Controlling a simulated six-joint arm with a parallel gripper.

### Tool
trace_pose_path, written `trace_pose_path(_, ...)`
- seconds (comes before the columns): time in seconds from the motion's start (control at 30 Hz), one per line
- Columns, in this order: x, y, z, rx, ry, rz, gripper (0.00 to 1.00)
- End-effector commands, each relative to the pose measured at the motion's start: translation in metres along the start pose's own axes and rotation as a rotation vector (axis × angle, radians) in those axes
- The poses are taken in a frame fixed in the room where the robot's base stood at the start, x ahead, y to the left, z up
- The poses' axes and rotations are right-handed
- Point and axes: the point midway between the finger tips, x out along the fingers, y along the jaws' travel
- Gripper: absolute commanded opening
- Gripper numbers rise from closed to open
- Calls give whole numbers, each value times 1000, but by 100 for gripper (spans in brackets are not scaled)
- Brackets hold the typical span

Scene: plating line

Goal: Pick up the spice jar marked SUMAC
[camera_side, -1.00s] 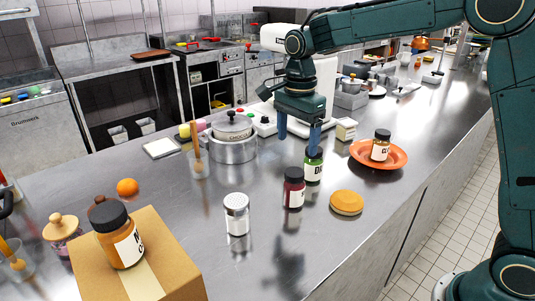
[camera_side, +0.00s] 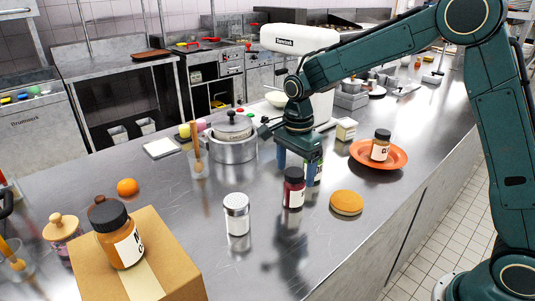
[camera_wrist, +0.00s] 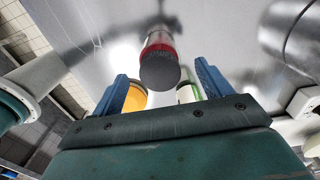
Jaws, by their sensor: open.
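A dark-red jar with a black lid (camera_side: 293,192) stands upright on the steel counter, its white label partly readable at most; its colour suits SUMAC, but I cannot read that word. It also shows in the wrist view, its dark lid (camera_wrist: 160,72) ahead of the fingers. My gripper (camera_side: 298,166) is open and empty, with its blue fingers pointing down just behind and above this jar. In the wrist view my gripper (camera_wrist: 161,69) has its fingers apart. A green jar (camera_side: 318,174) stands just behind the red one, mostly hidden by my gripper.
A metal-capped shaker (camera_side: 237,218) stands to the left of the red jar, and a round tan-topped item (camera_side: 346,203) to its right. An orange plate (camera_side: 398,161) holds another jar (camera_side: 381,147). An amber jar (camera_side: 122,245) stands on a cardboard box (camera_side: 185,262).

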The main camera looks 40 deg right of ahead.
Motion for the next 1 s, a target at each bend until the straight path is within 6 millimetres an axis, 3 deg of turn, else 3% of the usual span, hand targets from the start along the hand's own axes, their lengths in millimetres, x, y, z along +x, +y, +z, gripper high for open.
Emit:
trace_pose_path(0.57,49,-1,1,0,0,2,78)
trace_pose_path(1.0,52,-1,1,0,0,1,78)
